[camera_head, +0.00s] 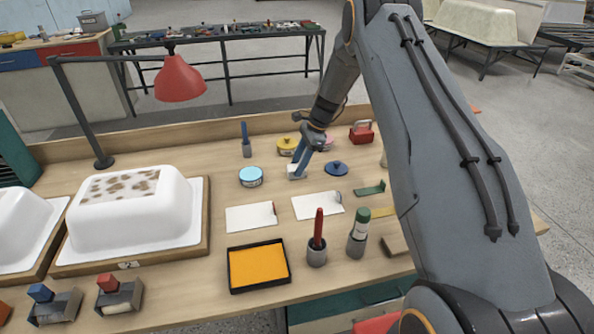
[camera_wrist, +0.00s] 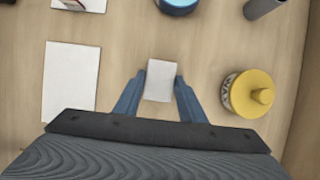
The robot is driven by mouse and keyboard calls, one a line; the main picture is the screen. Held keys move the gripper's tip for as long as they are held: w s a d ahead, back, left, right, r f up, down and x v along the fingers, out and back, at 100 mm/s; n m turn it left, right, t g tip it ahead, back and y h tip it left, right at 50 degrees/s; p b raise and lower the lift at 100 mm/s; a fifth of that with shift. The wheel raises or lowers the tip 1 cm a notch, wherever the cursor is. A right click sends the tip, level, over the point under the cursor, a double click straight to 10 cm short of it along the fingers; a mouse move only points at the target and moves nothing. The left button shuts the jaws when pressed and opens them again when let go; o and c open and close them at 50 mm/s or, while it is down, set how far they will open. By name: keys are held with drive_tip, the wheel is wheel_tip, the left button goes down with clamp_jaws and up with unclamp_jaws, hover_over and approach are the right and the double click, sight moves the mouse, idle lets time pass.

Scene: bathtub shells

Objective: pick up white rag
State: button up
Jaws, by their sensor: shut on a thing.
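The white rag (camera_wrist: 160,80) is a small pale block-like piece between the two blue fingers of my gripper (camera_wrist: 156,98) in the wrist view. The fingers touch it on both sides. In the head view my gripper (camera_head: 299,168) points down at the rear middle of the wooden bench, with a bit of the white rag (camera_head: 295,177) showing at its tips. I cannot tell whether the rag is clear of the bench top.
A yellow-lidded tin (camera_wrist: 249,94) stands close to the right in the wrist view. A blue-lidded tin (camera_head: 251,176), a dark blue lid (camera_head: 337,168) and white sheets (camera_head: 251,218) lie around. A tub shell (camera_head: 130,213) sits left; a red lamp (camera_head: 180,80) hangs behind.

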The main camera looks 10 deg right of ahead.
wheel_tip(320, 180, up, 10)
drive_tip(key=b, duration=0.3)
drive_tip(key=o, duration=0.4)
drive_tip(key=c, duration=0.3)
